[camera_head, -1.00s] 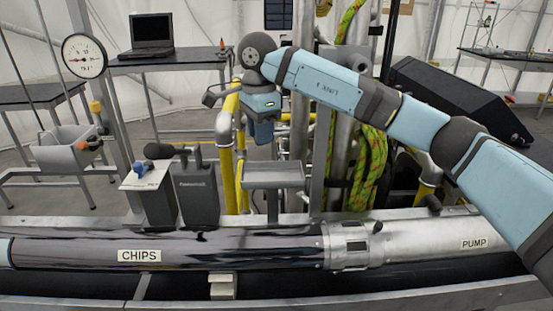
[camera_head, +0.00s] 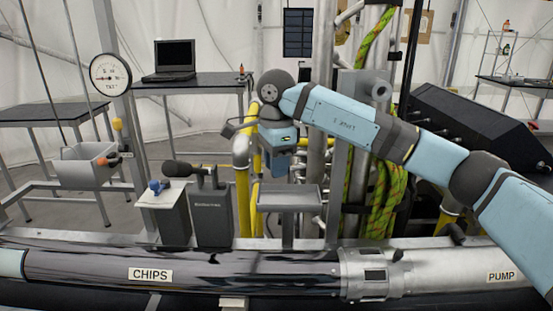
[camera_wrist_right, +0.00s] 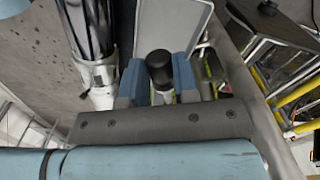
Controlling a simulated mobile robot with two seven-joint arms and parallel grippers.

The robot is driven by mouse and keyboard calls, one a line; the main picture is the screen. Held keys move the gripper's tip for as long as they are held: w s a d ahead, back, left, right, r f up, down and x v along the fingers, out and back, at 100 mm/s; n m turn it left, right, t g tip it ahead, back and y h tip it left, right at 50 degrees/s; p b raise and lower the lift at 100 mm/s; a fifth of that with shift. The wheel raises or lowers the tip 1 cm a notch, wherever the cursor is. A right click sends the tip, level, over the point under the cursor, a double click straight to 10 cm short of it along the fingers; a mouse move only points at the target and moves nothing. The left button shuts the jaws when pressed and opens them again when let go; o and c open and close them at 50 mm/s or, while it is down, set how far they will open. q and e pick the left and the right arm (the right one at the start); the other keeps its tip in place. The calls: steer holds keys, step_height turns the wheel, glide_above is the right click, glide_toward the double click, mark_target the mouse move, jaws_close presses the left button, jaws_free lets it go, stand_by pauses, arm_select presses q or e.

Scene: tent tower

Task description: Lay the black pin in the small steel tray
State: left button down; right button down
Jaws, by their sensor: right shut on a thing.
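My right gripper (camera_head: 276,172) hangs fingers-down just above the small steel tray (camera_head: 291,207) in the head view. In the right wrist view its blue fingers (camera_wrist_right: 159,85) are shut on the black pin (camera_wrist_right: 160,65). The pin shows a round black head with a pale part below it, between the fingers. The tray also shows in the right wrist view as a grey rimmed plate (camera_wrist_right: 185,22) beyond the fingers. The pin is hidden in the head view. I see no contact between pin and tray. My left gripper is not in view.
A long pipe labelled CHIPS (camera_head: 200,268) and PUMP runs across the front. Left of the tray stand a dark grey box (camera_head: 213,218) and a white-topped stand (camera_head: 165,205). Yellow pipes (camera_head: 242,185) and a green rope (camera_head: 385,195) are close behind.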

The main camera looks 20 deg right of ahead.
arm_select(q)
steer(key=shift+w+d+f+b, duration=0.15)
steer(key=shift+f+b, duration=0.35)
steer(key=shift+b, duration=0.95)
arm_select(e)
steer(key=shift+f, duration=3.3)
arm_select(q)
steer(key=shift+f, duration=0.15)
arm_select(e)
steer(key=shift+f, duration=0.2)
steer(key=c, duration=0.9)
jaws_free()
steer(key=shift+o, duration=0.5)
steer(key=shift+w+a+f, duration=0.1)
steer(key=shift+w+f, duration=0.05)
steer(key=shift+f, duration=0.1)
